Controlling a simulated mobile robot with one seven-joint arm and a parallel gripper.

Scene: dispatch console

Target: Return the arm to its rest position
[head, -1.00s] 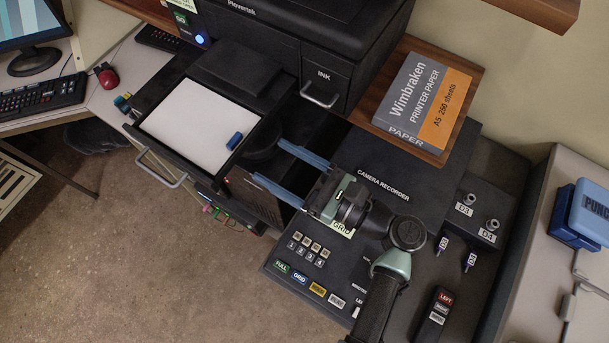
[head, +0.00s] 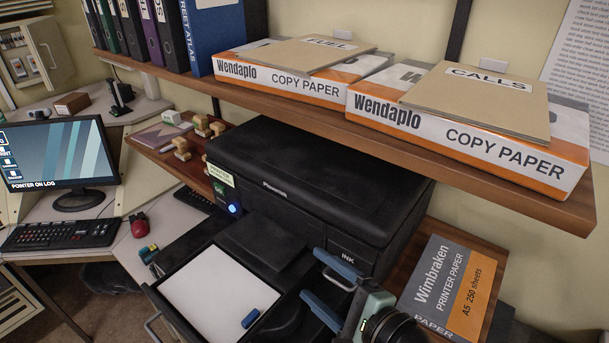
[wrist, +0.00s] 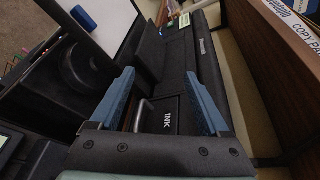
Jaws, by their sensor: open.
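My gripper (head: 328,291) is in the lower middle of the head view, with its two blue fingers apart and nothing between them. It is in front of the printer (head: 318,180), near the INK door handle. In the wrist view my gripper (wrist: 165,95) shows both blue fingers spread, with the INK door (wrist: 166,114) visible between them. The rest of my arm is mostly out of the head view, below its lower edge.
An open drawer of white paper (head: 219,287) holds a small blue object (head: 250,318). A Wimbraken paper pack (head: 446,286) lies to the right of my gripper. A wooden shelf (head: 330,104) with Wendaplo boxes (head: 470,130) and binders overhangs the printer.

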